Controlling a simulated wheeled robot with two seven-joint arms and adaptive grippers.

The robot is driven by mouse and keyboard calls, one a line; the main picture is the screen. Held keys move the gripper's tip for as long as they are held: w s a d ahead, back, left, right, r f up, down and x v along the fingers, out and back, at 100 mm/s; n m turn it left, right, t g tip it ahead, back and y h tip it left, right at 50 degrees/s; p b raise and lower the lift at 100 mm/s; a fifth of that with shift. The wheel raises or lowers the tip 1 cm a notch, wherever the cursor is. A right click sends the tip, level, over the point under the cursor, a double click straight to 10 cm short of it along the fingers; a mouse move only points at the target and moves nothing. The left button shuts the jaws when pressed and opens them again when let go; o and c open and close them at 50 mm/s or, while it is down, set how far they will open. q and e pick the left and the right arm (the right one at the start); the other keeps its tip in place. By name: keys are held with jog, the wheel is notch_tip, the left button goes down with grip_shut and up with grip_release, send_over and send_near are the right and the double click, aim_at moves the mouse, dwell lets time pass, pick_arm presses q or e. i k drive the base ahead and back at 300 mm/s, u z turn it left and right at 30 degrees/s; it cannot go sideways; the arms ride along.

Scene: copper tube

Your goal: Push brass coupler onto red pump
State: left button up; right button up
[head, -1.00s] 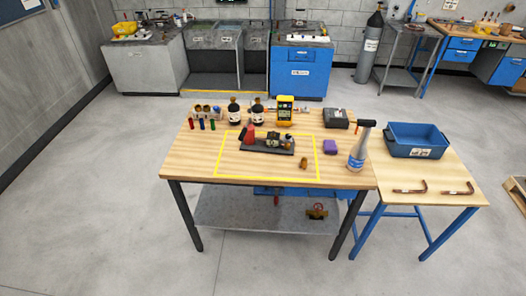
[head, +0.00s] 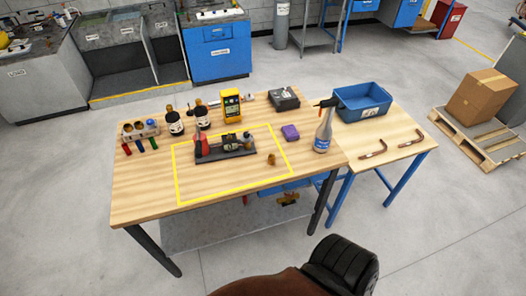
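The brass coupler (head: 271,159) is a small brass piece standing by itself on the wooden workbench, inside the yellow taped outline near its right side. The red pump (head: 200,145) is at the left end of a dark base (head: 225,154) inside the same outline, with dark and metallic parts beside it. The coupler is apart from this assembly, to its right. Neither of my grippers is in view.
A purple block (head: 290,132), a spray bottle (head: 324,130) and a yellow meter (head: 231,105) stand around the outline. A blue bin (head: 362,103) and two bent copper tubes (head: 372,149) are on the side table. The bench front is clear.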

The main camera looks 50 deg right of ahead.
aim_at(231, 147)
jog(key=z, duration=0.5)
jog(key=i, duration=0.75)
jog(key=z, duration=1)
jog(key=i, duration=0.3)
jog(key=z, duration=0.3)
